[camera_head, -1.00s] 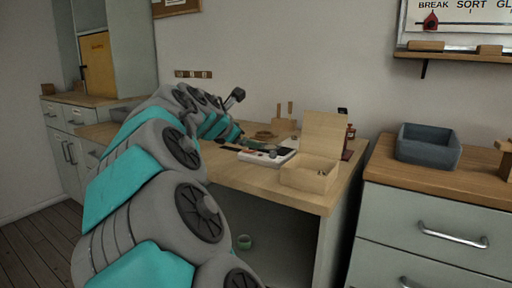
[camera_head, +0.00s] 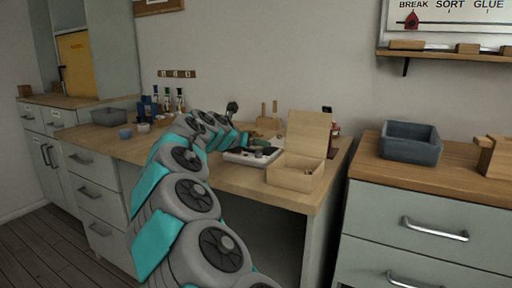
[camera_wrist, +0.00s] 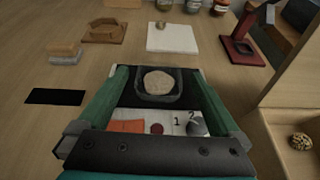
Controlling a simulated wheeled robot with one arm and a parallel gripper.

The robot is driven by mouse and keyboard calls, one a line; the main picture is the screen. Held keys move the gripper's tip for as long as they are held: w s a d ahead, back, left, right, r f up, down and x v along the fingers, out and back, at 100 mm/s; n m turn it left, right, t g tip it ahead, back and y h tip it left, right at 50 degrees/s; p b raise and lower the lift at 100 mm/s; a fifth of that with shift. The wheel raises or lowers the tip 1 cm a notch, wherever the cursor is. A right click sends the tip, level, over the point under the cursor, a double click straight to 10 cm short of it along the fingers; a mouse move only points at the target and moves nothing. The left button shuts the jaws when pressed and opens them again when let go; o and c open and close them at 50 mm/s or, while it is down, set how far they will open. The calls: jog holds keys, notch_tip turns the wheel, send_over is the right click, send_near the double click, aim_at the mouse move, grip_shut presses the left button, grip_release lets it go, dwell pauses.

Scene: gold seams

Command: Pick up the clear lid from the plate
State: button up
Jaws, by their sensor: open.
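My gripper (camera_wrist: 158,74) is open, its two green fingers spread over the table in the wrist view. In the head view my gripper (camera_head: 242,139) is low over the work table and partly hides what is under it. A white board (camera_wrist: 180,116) with the numbers 1 and 2 lies below the fingers, with an orange square, a dark red disc and a grey rounded piece on it. A dark square dish (camera_wrist: 158,98) with a beige round piece shows between the fingers. A white square plate (camera_wrist: 172,42) bearing a small brass-coloured piece lies farther off. I cannot make out a clear lid.
An open wooden box (camera_head: 293,174) stands right of my gripper; its wall is close in the wrist view. A dark red stand (camera_wrist: 240,50), a wooden holder (camera_wrist: 104,31) and a brush-like block (camera_wrist: 65,52) lie around. A grey bin (camera_head: 410,143) is on the right cabinet.

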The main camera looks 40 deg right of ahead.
jog(key=shift+w+d+f, duration=0.25)
jog(key=shift+d, duration=0.35)
jog(key=c, duration=1.2)
jog(key=shift+c, duration=0.2)
